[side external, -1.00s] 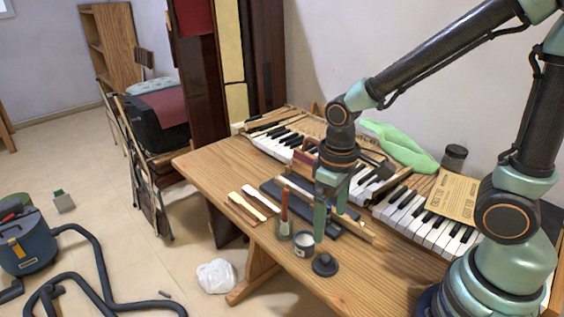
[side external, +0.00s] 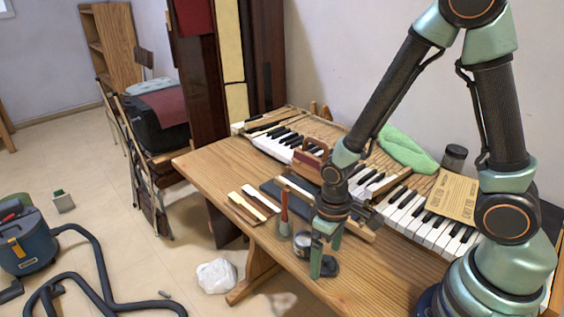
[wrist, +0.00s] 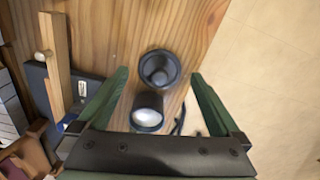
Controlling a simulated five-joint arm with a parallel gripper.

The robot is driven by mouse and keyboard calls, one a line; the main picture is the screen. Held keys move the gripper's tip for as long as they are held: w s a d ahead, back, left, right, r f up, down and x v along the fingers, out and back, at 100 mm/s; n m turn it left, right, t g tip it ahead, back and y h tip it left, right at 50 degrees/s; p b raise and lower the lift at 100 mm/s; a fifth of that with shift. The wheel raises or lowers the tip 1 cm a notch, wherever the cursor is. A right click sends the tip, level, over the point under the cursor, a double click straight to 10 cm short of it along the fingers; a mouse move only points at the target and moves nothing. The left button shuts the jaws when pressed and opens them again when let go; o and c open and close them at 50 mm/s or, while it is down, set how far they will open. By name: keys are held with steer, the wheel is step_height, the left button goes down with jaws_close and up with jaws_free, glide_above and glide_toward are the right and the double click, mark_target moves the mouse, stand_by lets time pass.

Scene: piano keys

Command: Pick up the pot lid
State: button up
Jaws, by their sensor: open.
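The pot lid (side external: 331,268) is a small dark round disc on the wooden table near its front edge, partly hidden by my gripper. In the wrist view the lid (wrist: 160,68) shows whole. A small dark pot (side external: 303,240) with pale contents stands just beside it. The pot (wrist: 147,115) also shows in the wrist view, nearer my gripper's base than the lid. My gripper (side external: 325,264) is low at the lid and points down. In the wrist view my gripper (wrist: 160,75) is open, with the lid in the picture between its green fingertips. I cannot tell whether they touch it.
A jar with a red-handled brush (side external: 284,212) stands left of the pot. Piano keys (side external: 410,212) and a dark blue tray (side external: 275,188) lie behind. The table edge drops to the floor (wrist: 270,80) close by. Bare wood lies right of the lid.

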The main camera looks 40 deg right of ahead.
mark_target(326, 257)
steer(key=shift+f, duration=0.55)
steer(key=c, duration=1.3)
steer(key=shift+o, duration=0.2)
steer(key=shift+r, duration=0.15)
step_height(326, 257, up, 19)
steer(key=shift+w+f+n, duration=0.7)
steer(key=shift+w+f, duration=0.35)
steer(key=shift+f, duration=1.4)
steer(key=shift+w+f+n, duration=0.7)
steer(key=shift+w+f, duration=0.4)
steer(key=shift+f, duration=1.3)
steer(key=shift+w+f+n, duration=0.7)
steer(key=shift+w+f, duration=0.35)
steer(key=shift+f, duration=1.4)
